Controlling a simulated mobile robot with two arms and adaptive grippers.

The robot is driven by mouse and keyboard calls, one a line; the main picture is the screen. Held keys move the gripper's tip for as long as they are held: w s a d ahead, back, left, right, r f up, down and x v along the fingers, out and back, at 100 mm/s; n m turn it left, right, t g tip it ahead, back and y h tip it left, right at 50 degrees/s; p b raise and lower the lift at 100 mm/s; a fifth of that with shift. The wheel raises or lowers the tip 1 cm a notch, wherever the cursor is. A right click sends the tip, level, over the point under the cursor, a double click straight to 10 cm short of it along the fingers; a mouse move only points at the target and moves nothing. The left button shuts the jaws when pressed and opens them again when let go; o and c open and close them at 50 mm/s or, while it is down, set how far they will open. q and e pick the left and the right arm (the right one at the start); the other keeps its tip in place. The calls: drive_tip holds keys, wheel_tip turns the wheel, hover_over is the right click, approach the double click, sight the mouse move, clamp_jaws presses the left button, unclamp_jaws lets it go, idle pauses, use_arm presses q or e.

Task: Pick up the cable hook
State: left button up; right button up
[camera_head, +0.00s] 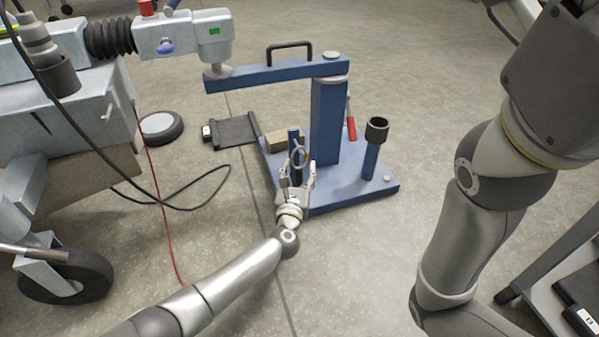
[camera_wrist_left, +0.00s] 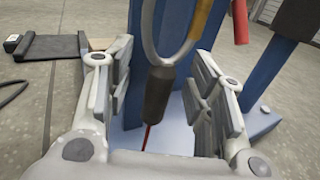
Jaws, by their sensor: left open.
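The cable hook shows in the left wrist view as a metal loop with a dark handle (camera_wrist_left: 158,95) below it. A thin red line runs down from the handle. The loop reaches above the fingers. My right arm comes in at the right; its gripper is out of view.
The blue stand has a base plate (camera_head: 355,192), a thick column (camera_head: 328,125) and an overhead arm (camera_head: 275,74). A dark cup (camera_head: 377,130) on a post and a red handle (camera_head: 351,127) are nearby. A black cable (camera_head: 185,209) lies on the floor at left.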

use_arm(q)
drive_tip(key=shift+c, duration=0.3)
clamp_jaws()
drive_tip(key=shift+r, duration=0.1)
